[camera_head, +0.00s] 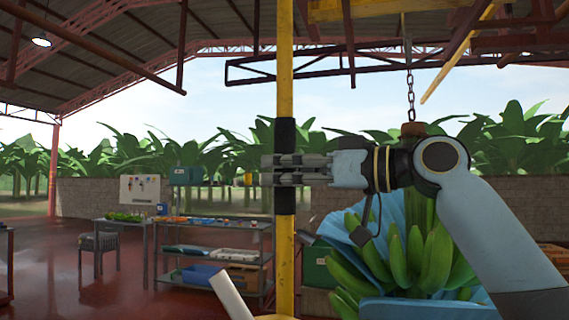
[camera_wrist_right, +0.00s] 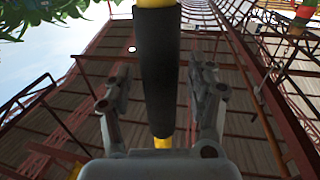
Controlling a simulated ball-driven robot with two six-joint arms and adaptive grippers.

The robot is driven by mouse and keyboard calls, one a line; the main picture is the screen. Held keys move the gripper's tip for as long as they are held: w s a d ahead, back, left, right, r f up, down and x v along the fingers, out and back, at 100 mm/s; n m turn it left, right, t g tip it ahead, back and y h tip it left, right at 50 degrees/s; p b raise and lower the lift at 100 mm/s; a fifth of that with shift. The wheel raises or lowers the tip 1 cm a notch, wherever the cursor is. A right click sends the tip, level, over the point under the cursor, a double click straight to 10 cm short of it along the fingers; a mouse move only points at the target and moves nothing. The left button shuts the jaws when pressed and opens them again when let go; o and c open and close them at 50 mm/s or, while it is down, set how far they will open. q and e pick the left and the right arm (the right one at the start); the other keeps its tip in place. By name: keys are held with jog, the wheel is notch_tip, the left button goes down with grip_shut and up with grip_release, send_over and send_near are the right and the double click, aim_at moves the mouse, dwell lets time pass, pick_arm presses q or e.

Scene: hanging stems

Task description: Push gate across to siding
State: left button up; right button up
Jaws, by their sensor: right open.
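A yellow upright pole (camera_head: 285,80) with a black sleeve (camera_head: 285,205) stands near the middle of the head view. My right gripper (camera_head: 275,170) reaches in from the right, level with the sleeve, and its fingers cross it. In the right wrist view the sleeve (camera_wrist_right: 158,75) shows between the two spread fingers of my right gripper (camera_wrist_right: 160,92), with a visible gap on each side. The fingers are open and not closed on it. I cannot tell which part overhead is the gate or the siding. My left gripper is out of view.
A green banana bunch (camera_head: 405,255) with blue wrapping hangs from a chain (camera_head: 410,95) behind my right arm. Overhead are red beams and a yellow slanted bar (camera_head: 455,60).

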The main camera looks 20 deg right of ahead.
jog(key=shift+w+a, duration=0.15)
jog(key=shift+w, duration=0.05)
jog(key=c, duration=1.1)
grip_shut()
jog(key=shift+a, duration=0.1)
jog(key=shift+w, duration=0.15)
